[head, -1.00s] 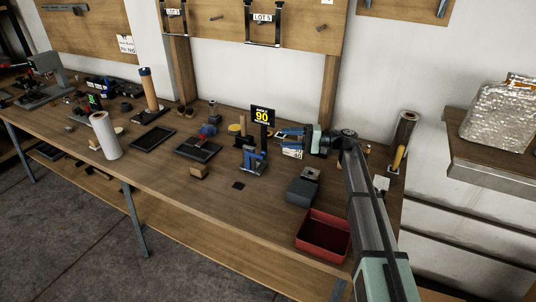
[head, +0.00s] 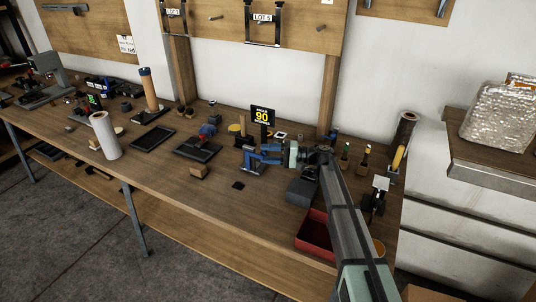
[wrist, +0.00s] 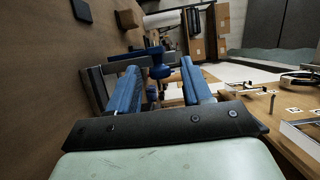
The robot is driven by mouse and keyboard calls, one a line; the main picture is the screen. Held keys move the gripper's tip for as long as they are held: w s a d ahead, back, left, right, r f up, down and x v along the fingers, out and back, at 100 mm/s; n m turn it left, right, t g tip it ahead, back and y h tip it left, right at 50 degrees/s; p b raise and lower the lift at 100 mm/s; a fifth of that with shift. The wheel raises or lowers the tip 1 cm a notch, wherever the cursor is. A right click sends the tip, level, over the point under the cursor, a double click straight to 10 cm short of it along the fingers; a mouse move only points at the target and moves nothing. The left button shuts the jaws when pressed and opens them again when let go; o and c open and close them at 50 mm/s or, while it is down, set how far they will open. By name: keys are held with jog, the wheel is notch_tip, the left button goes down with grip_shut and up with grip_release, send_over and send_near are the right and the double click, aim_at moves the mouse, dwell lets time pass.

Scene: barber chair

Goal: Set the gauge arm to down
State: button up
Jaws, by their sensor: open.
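The gauge (head: 252,169) is a small blue device on the bench, with a black display reading "ANGLE 90" (head: 262,115) behind it. My gripper (head: 262,154) is open and reaches in from the right at the gauge's upper part. In the wrist view, the blue fingers (wrist: 160,88) stand apart, with a blue part of the gauge (wrist: 158,66) showing between and just beyond them. A dark grey bar (wrist: 96,78) shows beside the left finger. Contact cannot be told. My fingers partly hide the gauge, and the gauge arm's exact angle is unclear.
A grey block (head: 300,191) and a red bin (head: 311,233) lie under and beside my arm. A small wooden block (head: 199,171) and a dark tray (head: 197,148) are left of the gauge. The bench front around the dark square (head: 238,185) is mostly clear.

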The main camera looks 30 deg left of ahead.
jog(key=shift+a, duration=0.15)
jog(key=shift+c, duration=0.4)
grip_shut()
